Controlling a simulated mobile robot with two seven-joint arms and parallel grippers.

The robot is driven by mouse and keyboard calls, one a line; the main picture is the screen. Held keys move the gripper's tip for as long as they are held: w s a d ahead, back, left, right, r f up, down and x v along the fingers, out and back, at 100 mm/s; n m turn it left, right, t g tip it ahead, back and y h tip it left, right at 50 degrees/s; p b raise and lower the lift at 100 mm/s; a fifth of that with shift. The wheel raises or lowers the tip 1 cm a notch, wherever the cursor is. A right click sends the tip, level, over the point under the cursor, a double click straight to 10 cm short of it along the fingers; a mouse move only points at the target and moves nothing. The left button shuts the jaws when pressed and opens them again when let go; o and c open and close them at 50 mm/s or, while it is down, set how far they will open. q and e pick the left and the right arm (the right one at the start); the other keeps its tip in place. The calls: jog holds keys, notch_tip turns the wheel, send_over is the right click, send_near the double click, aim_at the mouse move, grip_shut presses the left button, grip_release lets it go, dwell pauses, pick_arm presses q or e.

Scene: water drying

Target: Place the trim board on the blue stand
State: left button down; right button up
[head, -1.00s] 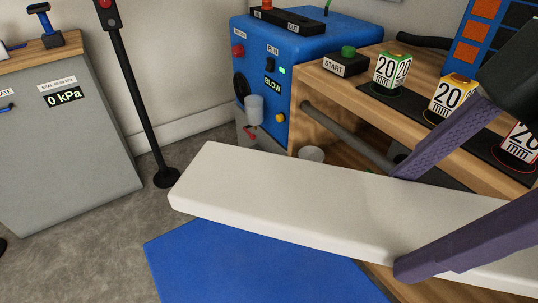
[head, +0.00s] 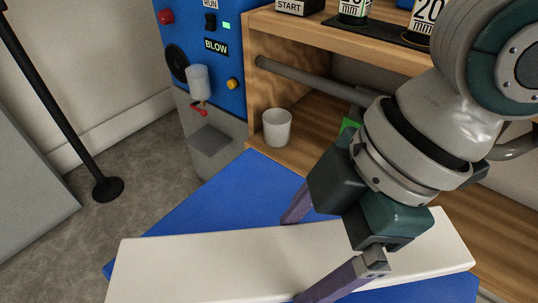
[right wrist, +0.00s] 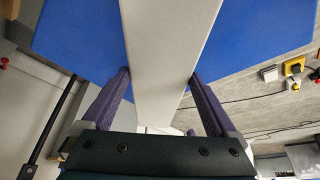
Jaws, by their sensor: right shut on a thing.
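The trim board (head: 215,262) is a long white plank lying across the lower part of the head view. My right gripper (head: 292,260) is shut across its width, one purple finger on each long side. The blue stand (head: 255,190) shows as a flat blue top beyond the board and at its right end. The board is over the stand; whether it touches the top is hard to tell. In the right wrist view, the board (right wrist: 168,50) runs between the fingers (right wrist: 158,75), with the blue stand (right wrist: 255,28) on both sides. My left gripper is out of view.
A wooden bench (head: 300,125) with a shelf holding a white cup (head: 277,127) stands behind the stand. The blue machine (head: 205,60) labelled BLOW is at the back. A black post (head: 55,105) stands at left on the grey floor.

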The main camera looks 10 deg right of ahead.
aim_at(299, 269)
notch_tip(299, 269, down, 6)
jog(key=shift+r+b, duration=0.25)
jog(key=shift+b, duration=0.85)
jog(key=shift+r, duration=0.1)
